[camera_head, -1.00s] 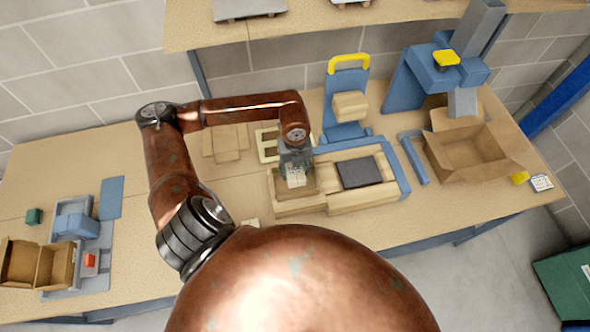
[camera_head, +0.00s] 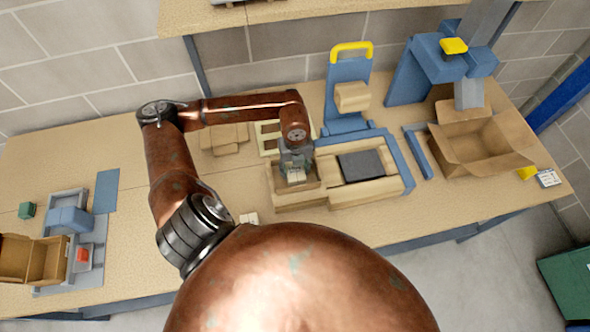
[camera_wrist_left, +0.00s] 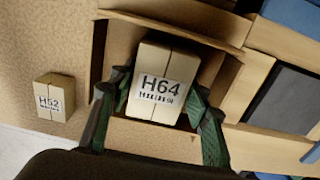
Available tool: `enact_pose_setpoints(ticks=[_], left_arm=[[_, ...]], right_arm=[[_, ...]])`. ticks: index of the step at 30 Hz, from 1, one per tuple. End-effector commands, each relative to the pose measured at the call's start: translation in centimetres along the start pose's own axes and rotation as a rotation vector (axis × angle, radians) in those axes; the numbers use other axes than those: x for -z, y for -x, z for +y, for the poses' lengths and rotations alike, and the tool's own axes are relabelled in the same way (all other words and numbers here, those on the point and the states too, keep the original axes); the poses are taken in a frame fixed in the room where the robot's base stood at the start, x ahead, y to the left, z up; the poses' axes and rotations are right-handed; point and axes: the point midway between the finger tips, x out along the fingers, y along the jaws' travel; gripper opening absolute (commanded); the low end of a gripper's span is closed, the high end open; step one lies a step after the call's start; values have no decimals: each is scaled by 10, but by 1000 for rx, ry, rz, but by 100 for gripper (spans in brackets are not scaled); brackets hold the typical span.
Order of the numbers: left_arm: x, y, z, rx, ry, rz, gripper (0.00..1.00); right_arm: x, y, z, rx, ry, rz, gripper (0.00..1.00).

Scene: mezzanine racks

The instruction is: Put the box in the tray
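The box (camera_wrist_left: 158,82) is a small tan carton with an H64 label in the left wrist view; it also shows in the head view (camera_head: 296,176). My left gripper (camera_wrist_left: 160,100) has its fingers against two opposite sides of the box. In the head view the left gripper (camera_head: 295,168) points down into a light wooden tray (camera_head: 299,199). The tray's walls (camera_wrist_left: 175,28) surround the box in the left wrist view. I cannot tell whether the box touches the tray's floor. My right gripper is not in view.
A second small carton, labelled H52 (camera_wrist_left: 56,98), lies left of the tray. A dark pad (camera_head: 362,165) in a wooden frame sits right of it. A blue stand (camera_head: 347,98) rises behind. An open cardboard box (camera_head: 476,147) stands at right.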

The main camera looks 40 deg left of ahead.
Motion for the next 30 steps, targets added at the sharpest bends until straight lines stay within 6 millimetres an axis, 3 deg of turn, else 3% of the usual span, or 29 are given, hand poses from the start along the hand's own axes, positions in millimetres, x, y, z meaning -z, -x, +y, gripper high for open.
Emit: enact_pose_setpoints(ticks=[8, 18, 23, 30], left_arm=[[0, 0, 0, 0, 0, 0, 63], [0, 5, 0, 1, 0, -1, 63], [-1, 28, 0, 2, 0, -4, 63], [-1, 79, -1, 3, -1, -3, 63]], right_arm=[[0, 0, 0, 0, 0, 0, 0], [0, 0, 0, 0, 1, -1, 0], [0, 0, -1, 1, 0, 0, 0], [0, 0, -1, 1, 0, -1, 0]])
